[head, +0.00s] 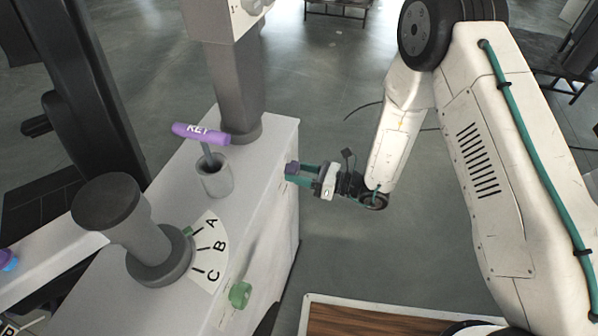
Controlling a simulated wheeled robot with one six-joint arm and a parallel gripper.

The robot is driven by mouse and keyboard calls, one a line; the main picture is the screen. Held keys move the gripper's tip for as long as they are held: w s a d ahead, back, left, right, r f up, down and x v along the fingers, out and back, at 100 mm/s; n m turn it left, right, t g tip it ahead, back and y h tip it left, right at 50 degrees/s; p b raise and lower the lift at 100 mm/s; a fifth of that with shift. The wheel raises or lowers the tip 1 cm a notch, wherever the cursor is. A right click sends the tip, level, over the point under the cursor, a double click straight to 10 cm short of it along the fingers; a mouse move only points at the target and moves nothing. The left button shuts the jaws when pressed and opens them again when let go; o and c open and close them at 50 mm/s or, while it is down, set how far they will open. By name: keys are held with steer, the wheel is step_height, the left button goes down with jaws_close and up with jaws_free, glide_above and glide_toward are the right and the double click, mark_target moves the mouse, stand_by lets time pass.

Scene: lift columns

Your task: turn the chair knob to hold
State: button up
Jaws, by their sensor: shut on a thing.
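My gripper (300,174), with teal fingers, is at the right side of the white cabinet (262,160), near its upper edge. It is shut on a small dark purple piece (291,168) at its fingertips, which looks like a knob on the cabinet's side. The fingers hide part of it, and no hold marking or label is readable there. I cannot tell which way it is turned or whether it is the chair knob.
A purple KEY handle (201,134) stands in a grey cup (214,178) on the cabinet. A large grey knob (104,201) stands by an A-B-C dial (213,248); its green mark is near A. A green knob (240,294) is on the side.

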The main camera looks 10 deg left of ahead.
steer(key=m, duration=1.1)
steer(key=shift+s+r, duration=0.1)
steer(key=shift+m, duration=1.7)
steer(key=o, duration=0.9)
steer(key=shift+o, duration=0.2)
steer(key=s+d, duration=0.1)
steer(key=d, duration=0.6)
steer(key=shift+d, duration=0.4)
